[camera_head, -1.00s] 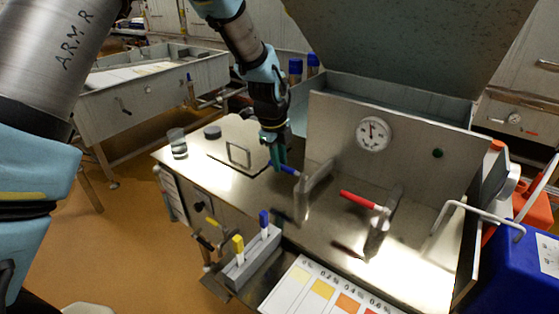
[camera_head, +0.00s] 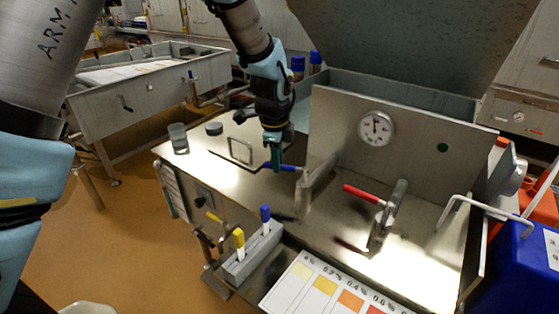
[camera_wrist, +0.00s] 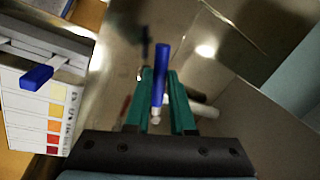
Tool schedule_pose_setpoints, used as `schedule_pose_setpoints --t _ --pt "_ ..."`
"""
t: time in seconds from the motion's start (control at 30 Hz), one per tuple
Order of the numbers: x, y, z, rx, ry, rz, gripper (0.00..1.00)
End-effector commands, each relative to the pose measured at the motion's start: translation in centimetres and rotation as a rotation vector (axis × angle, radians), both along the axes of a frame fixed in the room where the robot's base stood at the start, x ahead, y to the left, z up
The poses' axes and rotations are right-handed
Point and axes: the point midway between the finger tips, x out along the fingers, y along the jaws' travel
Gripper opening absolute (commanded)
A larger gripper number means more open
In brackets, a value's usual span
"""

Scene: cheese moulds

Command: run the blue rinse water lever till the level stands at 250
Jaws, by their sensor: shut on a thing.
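The blue lever (camera_head: 287,168) sticks out to the left from a metal fitting on the steel bench, in front of the upright panel. My gripper (camera_head: 277,167) comes down from above and is shut on the blue lever near its free end. In the wrist view the blue lever (camera_wrist: 160,72) lies between the two green fingers of my gripper (camera_wrist: 160,85). A round dial (camera_head: 376,128) with a white face is on the panel; its figures are too small to read. No level mark can be read.
A red lever (camera_head: 362,194) stands right of the blue one. A rack (camera_head: 252,254) with yellow and blue-topped sticks and a colour chart (camera_head: 322,292) are in front. A blue container (camera_head: 520,262) is at right.

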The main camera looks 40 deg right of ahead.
Motion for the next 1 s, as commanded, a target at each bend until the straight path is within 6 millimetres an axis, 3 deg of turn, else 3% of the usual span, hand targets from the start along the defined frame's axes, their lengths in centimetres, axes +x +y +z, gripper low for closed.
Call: schedule_pose_setpoints --t 0.5,1.0 --pt "-1.8 1.6 0.0 0.003 0.0 0.328 0.0" --pt "-2.2 1.8 0.0 0.003 0.001 0.388 0.0"
